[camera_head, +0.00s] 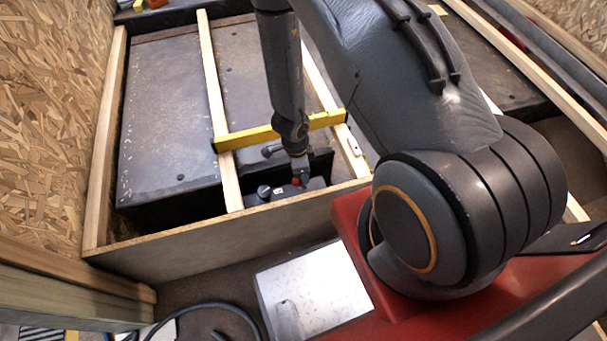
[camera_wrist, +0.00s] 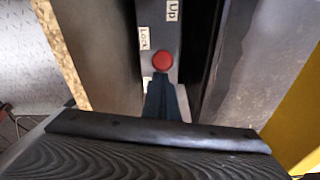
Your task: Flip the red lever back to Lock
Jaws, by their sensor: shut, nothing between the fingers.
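The red lever end (camera_wrist: 163,61) shows as a round red knob on a grey panel (camera_wrist: 158,18) in the wrist view. A "Lock" label (camera_wrist: 145,38) sits just left of and above the knob, and an "Up" label (camera_wrist: 172,10) is higher up. Another label below is mostly hidden. My gripper (camera_wrist: 163,82) is shut and empty, its dark tips just below the knob in the picture. I cannot tell whether they touch it. In the head view the red knob (camera_head: 296,182) shows small at the tip of my gripper (camera_head: 300,174), low between wooden rails.
A wooden rail (camera_head: 220,110) and a yellow bar (camera_head: 240,138) cross close to my arm. A wooden front board (camera_head: 190,234) stands nearer than the lever. Dark panels (camera_head: 170,120) lie left, and an OSB wall (camera_head: 45,100) stands far left.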

